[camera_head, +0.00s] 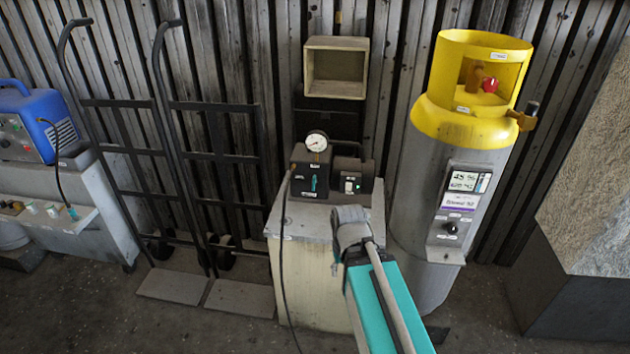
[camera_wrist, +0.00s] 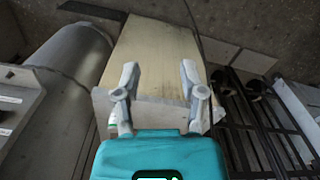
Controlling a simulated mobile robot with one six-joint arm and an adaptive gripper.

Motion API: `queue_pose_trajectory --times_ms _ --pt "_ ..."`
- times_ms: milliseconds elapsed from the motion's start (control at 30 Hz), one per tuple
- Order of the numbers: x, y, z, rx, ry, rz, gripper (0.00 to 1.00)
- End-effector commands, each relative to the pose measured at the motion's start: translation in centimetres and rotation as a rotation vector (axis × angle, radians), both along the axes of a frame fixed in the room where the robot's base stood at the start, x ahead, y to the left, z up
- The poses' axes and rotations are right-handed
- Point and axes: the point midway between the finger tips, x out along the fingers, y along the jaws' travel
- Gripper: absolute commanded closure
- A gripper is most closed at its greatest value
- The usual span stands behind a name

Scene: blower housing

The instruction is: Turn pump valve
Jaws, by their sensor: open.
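The pump (camera_head: 308,170) is a dark box with a round white gauge (camera_head: 317,142) on top and a motor body to its right. A small teal part (camera_head: 314,183), which looks like the valve handle, is upright on its front face. A small switch plate (camera_head: 350,183) sits to the right. My gripper (camera_wrist: 160,88) is open and empty in the wrist view, its two grey fingers spread over the cabinet. In the head view, my arm reaches up from below, ending in front of the cabinet below the pump. The fingertips are hidden there. The pump is not clearly visible in the wrist view.
The pump stands on a pale cabinet (camera_head: 310,280), also in the wrist view (camera_wrist: 155,55). A yellow-topped grey cylinder (camera_head: 420,220) stands close on the right. Black hand trucks (camera_head: 180,130) stand left. A black cable (camera_head: 281,245) hangs down the cabinet. An open box (camera_head: 337,42) is above.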

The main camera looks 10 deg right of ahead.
Motion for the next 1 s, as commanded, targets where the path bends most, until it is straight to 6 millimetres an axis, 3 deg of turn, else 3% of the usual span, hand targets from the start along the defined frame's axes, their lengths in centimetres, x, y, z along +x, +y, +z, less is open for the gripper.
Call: queue_pose_trajectory --times_ms 167,367,567,700,867,1000 --pt "0.5 -0.2 -0.4 -0.017 -0.013 0.019 0.47" --pt "3.1 -0.9 -2.1 -0.126 -0.081 0.139 0.47" --pt "8.2 -3.3 -4.1 -0.365 -0.186 0.394 0.47" --pt "12.7 -4.8 -4.8 -0.594 -0.243 0.634 0.47" --pt "17.7 -5.3 -4.6 -0.879 -0.260 0.929 0.47" --pt "21.9 -4.6 -4.1 -1.139 -0.229 1.194 0.47"
